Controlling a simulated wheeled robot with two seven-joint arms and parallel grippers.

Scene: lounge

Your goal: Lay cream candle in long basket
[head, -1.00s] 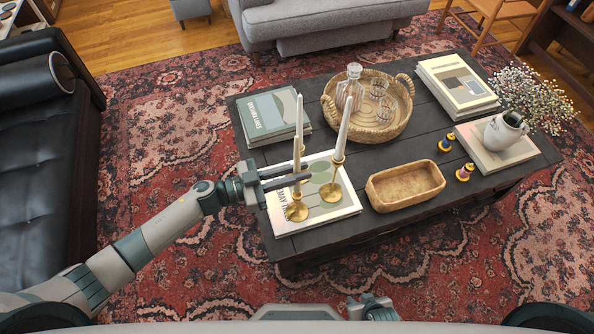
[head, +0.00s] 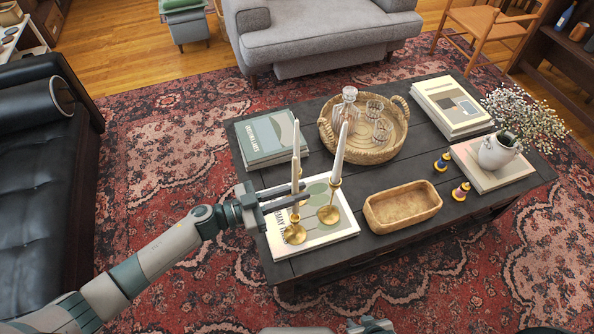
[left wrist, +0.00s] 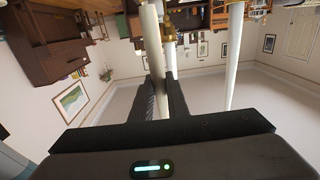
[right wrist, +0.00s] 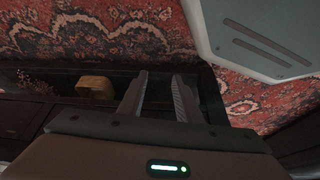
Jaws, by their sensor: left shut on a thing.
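Two tall cream candles stand upright in brass holders on the flat book near the table's front left. The left candle (head: 296,168) is between the fingers of my left gripper (head: 292,194), which is shut on it just above its holder (head: 295,233). In the left wrist view the candle (left wrist: 151,40) passes between the fingers. The right candle (head: 340,150) stands apart in its own holder (head: 328,213). The long basket (head: 403,218), tan and rectangular, is empty, to the right of the holders. My right gripper (right wrist: 160,75) is open and empty in the right wrist view.
A round wicker tray (head: 362,147) holds a decanter and glasses behind. Books (head: 268,138) lie at back left. Two small colourful spools (head: 461,191) and a white flower vase (head: 497,152) are right of the basket. A dark sofa (head: 40,170) stands at left.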

